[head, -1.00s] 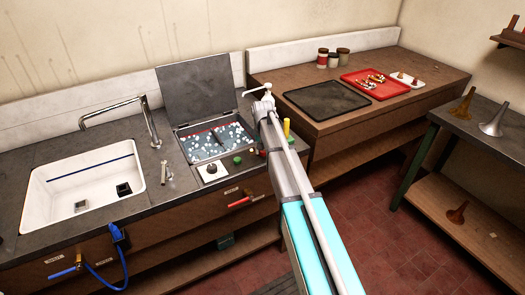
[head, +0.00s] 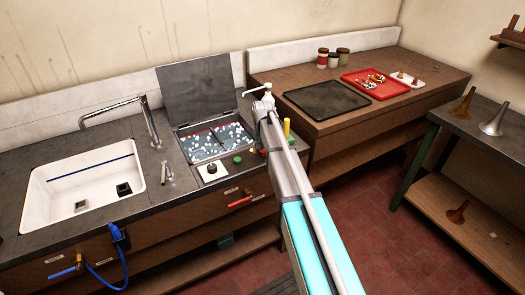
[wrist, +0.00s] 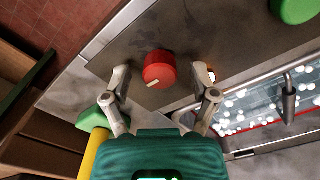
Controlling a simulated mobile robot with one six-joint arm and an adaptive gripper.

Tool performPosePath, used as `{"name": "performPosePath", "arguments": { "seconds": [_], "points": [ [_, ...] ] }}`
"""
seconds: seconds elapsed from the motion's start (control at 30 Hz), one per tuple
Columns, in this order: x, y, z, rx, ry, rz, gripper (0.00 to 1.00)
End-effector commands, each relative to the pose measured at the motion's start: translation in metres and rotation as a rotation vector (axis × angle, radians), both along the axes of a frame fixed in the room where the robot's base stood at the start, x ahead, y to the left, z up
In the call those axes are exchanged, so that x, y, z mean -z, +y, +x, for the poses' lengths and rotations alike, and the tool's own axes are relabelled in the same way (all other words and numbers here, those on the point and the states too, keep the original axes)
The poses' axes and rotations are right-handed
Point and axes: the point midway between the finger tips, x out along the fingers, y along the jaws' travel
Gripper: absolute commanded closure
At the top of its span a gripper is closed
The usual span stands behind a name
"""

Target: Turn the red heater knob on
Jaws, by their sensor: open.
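The red heater knob (wrist: 159,70) shows in the wrist view, a round red knob with a pale pointer mark at its lower left edge. It stands on the dark grey counter. My gripper (wrist: 163,73) is open, with one finger to the left of the knob and one to the right. The knob appears between the fingertips, and I see no contact. I cannot tell the height of the fingers above it. In the head view my arm covers most of the knob area.
The open basin (head: 212,140) with floating white balls lies beside the knob. A green knob (head: 237,160) and a black knob on a white plate (head: 212,172) are left of my arm. A yellow upright piece (wrist: 97,155) stands near the gripper. The white sink (head: 85,185) is farther left.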

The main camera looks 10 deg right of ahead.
Motion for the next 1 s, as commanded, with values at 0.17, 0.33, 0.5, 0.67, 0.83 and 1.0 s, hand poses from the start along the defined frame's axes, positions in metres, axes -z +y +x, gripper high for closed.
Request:
{"name": "performPosePath", "arguments": {
  "seconds": [0.17,0.33,0.5,0.67,0.83,1.0],
  "points": [
    [0.0000,-0.0001,0.0002,-0.001,0.000,0.000,0.24],
    [0.0000,-0.0001,0.0002,-0.018,0.000,0.000,0.24],
    [0.0000,0.0000,0.0002,-0.067,0.000,0.000,0.24],
    [0.0000,0.0000,0.0002,-0.148,0.000,0.000,0.24],
    [0.0000,0.0001,0.0002,-0.255,0.000,0.000,0.24],
    [0.0000,0.0003,0.0002,-0.366,0.000,0.000,0.24]
  ]
}}
